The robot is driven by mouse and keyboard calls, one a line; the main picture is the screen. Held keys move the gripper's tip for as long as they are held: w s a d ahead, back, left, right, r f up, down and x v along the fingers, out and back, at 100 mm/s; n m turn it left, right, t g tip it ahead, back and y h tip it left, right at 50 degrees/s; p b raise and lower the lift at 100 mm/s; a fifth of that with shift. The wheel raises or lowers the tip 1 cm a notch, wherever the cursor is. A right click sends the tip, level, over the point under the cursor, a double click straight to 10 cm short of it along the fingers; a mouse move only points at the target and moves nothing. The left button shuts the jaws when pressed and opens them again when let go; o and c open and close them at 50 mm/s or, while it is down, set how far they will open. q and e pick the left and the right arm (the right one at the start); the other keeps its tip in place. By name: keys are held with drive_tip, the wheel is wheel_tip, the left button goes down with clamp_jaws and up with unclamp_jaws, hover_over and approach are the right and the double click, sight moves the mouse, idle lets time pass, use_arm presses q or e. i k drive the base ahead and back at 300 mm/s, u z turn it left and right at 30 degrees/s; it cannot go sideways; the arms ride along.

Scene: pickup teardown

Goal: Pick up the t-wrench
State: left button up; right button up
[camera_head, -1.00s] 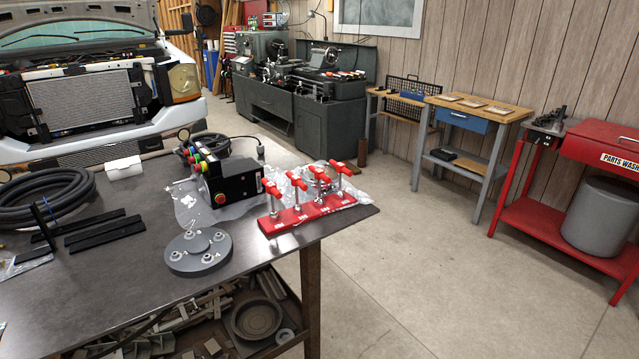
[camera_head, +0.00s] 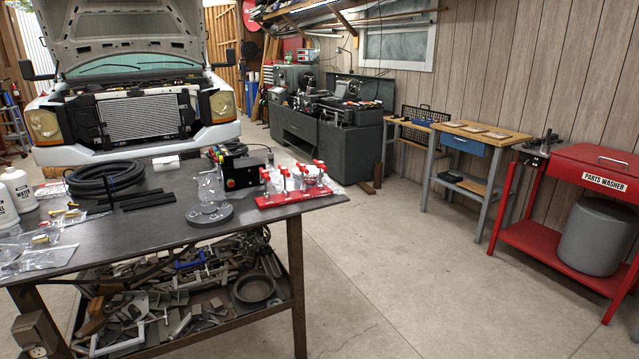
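Several red-handled t-wrenches (camera_head: 284,171) stand upright in a red rack (camera_head: 292,197) at the right end of the dark workbench. Clear plastic film lies around and behind them and partly hides their lower parts. A grey round disc with posts (camera_head: 210,216) sits just left of the rack. Neither of my grippers shows in the head view.
The dark workbench (camera_head: 160,212) also holds a black control box (camera_head: 238,174), a coiled hose (camera_head: 105,178), black bars and white bottles (camera_head: 20,190). Its lower shelf is full of scrap. A red parts washer (camera_head: 600,170) stands at right. Open concrete floor (camera_head: 420,270) lies between.

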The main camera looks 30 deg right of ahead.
sight(302, 166)
drive_tip(key=z, duration=0.7)
drive_tip(key=i, duration=1.45)
drive_tip(key=u, duration=0.45)
